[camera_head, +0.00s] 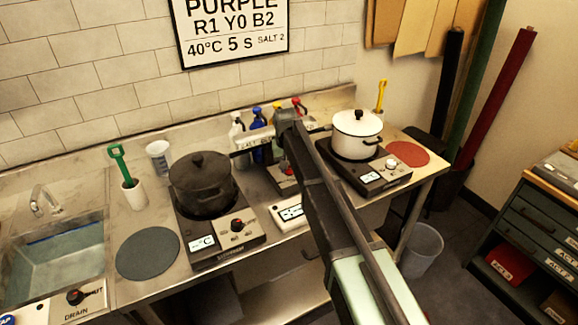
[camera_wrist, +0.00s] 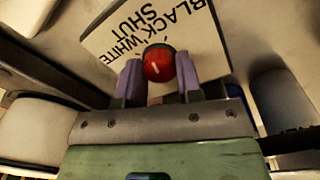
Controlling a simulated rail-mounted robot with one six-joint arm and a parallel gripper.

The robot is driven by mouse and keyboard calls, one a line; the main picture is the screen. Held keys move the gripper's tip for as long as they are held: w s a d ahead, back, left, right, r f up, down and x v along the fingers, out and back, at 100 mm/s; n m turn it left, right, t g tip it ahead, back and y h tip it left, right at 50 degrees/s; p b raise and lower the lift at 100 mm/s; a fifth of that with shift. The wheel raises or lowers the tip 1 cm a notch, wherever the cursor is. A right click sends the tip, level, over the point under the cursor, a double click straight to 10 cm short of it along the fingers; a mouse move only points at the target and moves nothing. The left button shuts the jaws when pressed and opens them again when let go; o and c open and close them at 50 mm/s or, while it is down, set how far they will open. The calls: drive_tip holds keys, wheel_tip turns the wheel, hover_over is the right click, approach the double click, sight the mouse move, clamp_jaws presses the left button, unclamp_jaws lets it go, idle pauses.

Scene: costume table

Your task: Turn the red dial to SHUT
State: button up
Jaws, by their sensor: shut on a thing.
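The red dial (camera_wrist: 158,64) sits on a pale panel (camera_wrist: 105,32) that shows upside down in the wrist view, with the words BLACK, WHITE and SHUT printed around it. My gripper (camera_wrist: 158,75) has its two purple fingers on either side of the dial, shut on it. A short white mark shows on the dial's face; which word it points to is hard to tell. In the head view the red dial (camera_head: 289,171) is a small red spot beside my arm, which hides much of the panel and the gripper.
A black pot (camera_head: 202,182) on a hotplate stands left of my arm, and a white pot (camera_head: 357,134) on another hotplate stands right. Blue (camera_head: 260,133) and other bottles stand behind. A green disc (camera_head: 147,253) and a red disc (camera_head: 407,153) lie on the counter.

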drive_tip(key=shift+n, duration=1.3)
drive_tip(key=o, duration=0.9)
drive_tip(key=shift+o, duration=0.2)
drive_tip(key=shift+r, duration=0.1)
wheel_tip(320, 180, up, 11)
drive_tip(key=p, duration=1)
drive_tip(key=shift+s+a+p, duration=0.15)
drive_tip(key=shift+a+p, duration=0.15)
drive_tip(key=shift+p, duration=0.1)
drive_tip(key=shift+f, duration=0.25)
